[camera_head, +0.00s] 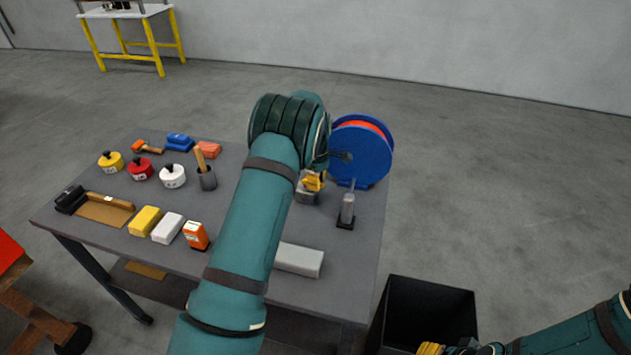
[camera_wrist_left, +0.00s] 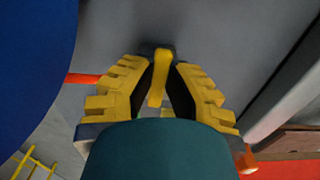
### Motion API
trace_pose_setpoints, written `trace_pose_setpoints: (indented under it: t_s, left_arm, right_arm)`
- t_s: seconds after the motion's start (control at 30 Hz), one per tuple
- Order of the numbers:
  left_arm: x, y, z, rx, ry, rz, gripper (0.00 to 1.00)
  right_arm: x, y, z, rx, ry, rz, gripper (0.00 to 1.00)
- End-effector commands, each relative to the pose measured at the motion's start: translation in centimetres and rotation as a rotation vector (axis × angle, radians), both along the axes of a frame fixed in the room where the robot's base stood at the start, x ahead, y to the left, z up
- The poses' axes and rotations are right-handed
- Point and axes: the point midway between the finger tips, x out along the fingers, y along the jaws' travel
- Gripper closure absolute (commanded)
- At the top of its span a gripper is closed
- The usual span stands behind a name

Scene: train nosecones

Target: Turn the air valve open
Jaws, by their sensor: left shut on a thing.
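The air valve's yellow lever (camera_wrist_left: 160,75) stands between the two yellow fingers of my left gripper (camera_wrist_left: 157,90) in the left wrist view, and the fingers are shut on it. In the head view my left gripper (camera_head: 314,181) is just above a small grey block (camera_head: 306,198) at the right part of the table, and my left arm hides some of this area. The lever's turn angle is hard to read. My right gripper (camera_head: 431,348) shows only partly at the bottom edge, so its jaws are unclear.
A blue reel with orange hose (camera_head: 377,160) stands right beside the gripper. A grey bottle-like tool (camera_head: 347,209) is in front of it. Pots, blocks and brushes fill the table's (camera_head: 345,275) left side. A black bin (camera_head: 430,300) stands at the right.

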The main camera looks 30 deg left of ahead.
Motion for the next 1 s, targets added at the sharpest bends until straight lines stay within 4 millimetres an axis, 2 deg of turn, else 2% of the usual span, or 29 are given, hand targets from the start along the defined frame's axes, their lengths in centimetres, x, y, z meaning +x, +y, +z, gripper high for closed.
trace_pose_setpoints:
  t_s: [0.23, 0.7, 0.73, 0.8, 1.0]
  left_arm:
    - [0.06, -0.06, -0.26, -0.001, 0.006, 0.062, 1.00]
    - [0.10, -0.03, -0.26, -0.002, 0.006, 0.074, 1.00]
    - [0.10, -0.02, -0.25, -0.002, 0.006, 0.074, 0.76]
    - [0.12, -0.02, -0.23, -0.002, 0.005, 0.073, 0.54]
    - [0.18, 0.01, -0.12, 0.000, 0.002, 0.073, 0.54]
  right_arm:
    - [-0.01, -0.01, 0.14, 0.000, 0.000, 0.000, 0.53]
    - [-0.01, -0.02, 0.13, 0.000, 0.000, 0.000, 0.53]
    - [-0.01, -0.02, 0.13, 0.000, 0.000, 0.000, 0.53]
    - [-0.01, -0.02, 0.13, 0.000, 0.000, 0.000, 0.53]
    - [0.00, -0.01, 0.15, 0.000, 0.000, 0.000, 0.53]
